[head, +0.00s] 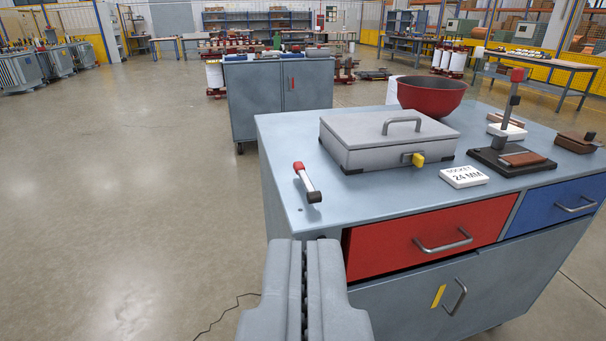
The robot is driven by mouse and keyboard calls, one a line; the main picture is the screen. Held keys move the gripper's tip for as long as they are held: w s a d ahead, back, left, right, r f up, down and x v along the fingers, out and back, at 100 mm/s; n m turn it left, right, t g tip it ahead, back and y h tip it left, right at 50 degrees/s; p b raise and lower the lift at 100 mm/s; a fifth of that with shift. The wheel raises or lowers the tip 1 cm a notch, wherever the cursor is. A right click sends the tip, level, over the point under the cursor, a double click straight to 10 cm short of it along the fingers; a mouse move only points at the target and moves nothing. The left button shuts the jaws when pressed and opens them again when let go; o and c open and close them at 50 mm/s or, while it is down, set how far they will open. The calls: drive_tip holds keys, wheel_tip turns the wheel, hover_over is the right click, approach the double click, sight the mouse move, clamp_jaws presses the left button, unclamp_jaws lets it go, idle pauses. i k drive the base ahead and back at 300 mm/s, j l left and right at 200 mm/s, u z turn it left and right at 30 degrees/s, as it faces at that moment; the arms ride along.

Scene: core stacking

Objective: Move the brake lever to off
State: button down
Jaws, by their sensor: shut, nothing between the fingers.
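A short lever with a red grip, a pale metal shaft and a black end (308,183) is at the left part of the grey cabinet's top (390,195). It looks like the brake lever, with its red grip pointing to the back left and its black end to the front right. I see no on or off marking by it. My gripper (306,245) is at the bottom centre, in front of the cabinet's left front corner. Its fingers are shut and empty. It is apart from the lever, which lies beyond the fingertips in the picture.
A grey lidded case (385,140) with a yellow latch stands right of the lever. Behind it is a red bowl (432,95). A white label block (464,177) and a black-based stand (512,160) are farther right. The red drawer (430,238) sticks out slightly. Floor at left is clear.

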sight(313, 196)
drive_tip(key=i+l, duration=0.75)
